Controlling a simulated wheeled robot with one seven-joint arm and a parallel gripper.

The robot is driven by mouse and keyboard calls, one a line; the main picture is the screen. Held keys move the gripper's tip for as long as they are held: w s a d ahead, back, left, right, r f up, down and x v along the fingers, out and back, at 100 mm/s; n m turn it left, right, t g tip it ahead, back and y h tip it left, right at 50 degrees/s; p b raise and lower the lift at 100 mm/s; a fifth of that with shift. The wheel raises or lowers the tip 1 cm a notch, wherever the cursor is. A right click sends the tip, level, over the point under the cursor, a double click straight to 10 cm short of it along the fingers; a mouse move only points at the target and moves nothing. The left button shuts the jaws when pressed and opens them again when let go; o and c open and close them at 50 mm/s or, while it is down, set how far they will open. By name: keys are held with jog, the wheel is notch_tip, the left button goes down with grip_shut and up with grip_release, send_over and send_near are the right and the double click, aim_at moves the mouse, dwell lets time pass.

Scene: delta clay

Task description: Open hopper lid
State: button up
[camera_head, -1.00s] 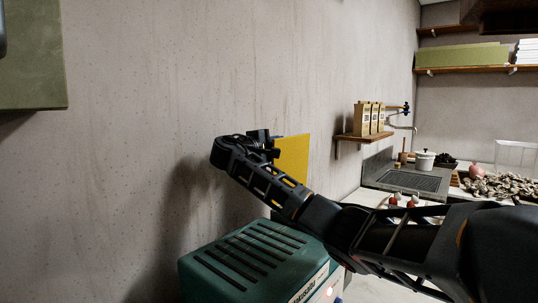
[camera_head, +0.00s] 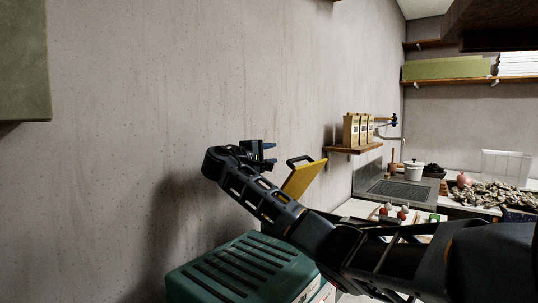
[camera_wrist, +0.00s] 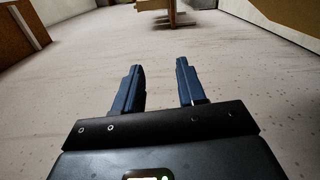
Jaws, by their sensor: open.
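A yellow panel with a black bar handle, which looks like the hopper lid (camera_head: 303,180), stands tilted up behind my arm in the head view. Its lower part is hidden by my arm. My gripper (camera_head: 272,154) is just left of the handle, with a gap between them. Its two blue fingers are apart and empty. The hopper body under the lid is hidden.
A green slotted machine (camera_head: 240,270) stands below my arm. The speckled wall (camera_head: 130,130) is close on the left. A shelf (camera_head: 352,149) with tan packages is beyond the lid.

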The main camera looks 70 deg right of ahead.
jog(key=b+v, duration=0.1)
jog(key=v, duration=0.6)
jog(key=shift+a+b, duration=0.35)
jog(key=shift+w, duration=0.1)
jog(key=shift+c, duration=0.2)
